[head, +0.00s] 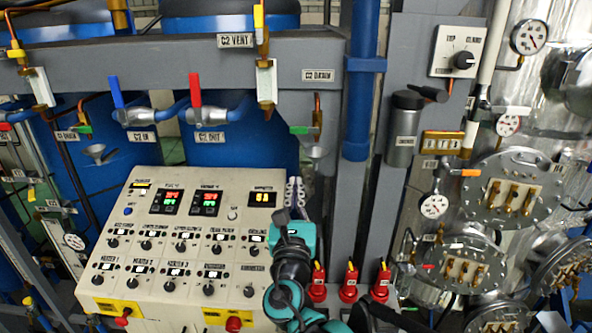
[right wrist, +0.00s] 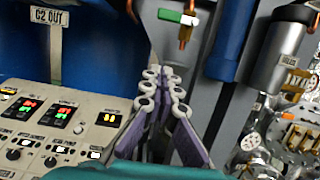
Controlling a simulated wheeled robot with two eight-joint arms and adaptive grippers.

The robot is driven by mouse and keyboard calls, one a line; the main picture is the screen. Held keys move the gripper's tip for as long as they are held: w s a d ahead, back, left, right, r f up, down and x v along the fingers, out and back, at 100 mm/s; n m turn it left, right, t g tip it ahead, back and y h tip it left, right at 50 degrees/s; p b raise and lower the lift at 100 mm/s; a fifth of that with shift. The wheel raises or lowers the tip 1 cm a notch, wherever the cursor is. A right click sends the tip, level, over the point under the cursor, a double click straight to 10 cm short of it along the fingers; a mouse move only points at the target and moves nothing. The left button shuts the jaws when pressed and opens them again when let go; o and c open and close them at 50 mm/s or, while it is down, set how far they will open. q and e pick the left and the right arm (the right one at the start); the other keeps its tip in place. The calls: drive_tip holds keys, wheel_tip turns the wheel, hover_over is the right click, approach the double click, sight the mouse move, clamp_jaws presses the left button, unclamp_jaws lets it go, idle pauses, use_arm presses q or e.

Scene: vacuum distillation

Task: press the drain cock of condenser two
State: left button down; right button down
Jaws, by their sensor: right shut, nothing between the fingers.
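The C2 drain cock has a green handle (head: 301,130) on a copper pipe, under the C2 DRAIN label (head: 318,75). In the right wrist view the green handle (right wrist: 178,17) is near the top, ahead of the fingers. My right gripper (head: 294,184) is shut and empty, pointing up, lower in the picture than the cock and apart from it. Its light looped fingertips (right wrist: 164,72) are close together in the right wrist view. My left gripper is not in view.
The control panel (head: 150,215) lies left of my right gripper. A blue vertical pipe (head: 360,110) and a grey post stand to the right. The C2 OUT valve has a red handle (head: 194,90). Red-capped valves (head: 349,285) stand beside my right arm.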

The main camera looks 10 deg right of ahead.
sight(304, 130)
drive_tip(key=w+d+r+p, duration=0.2)
drive_tip(key=w+r+p, duration=0.1)
drive_tip(key=w+r, duration=0.3)
drive_tip(key=shift+w+d, duration=0.15)
drive_tip(key=shift+w, duration=0.9)
drive_tip(key=shift+w, duration=0.15)
drive_tip(key=shift+r, duration=0.1)
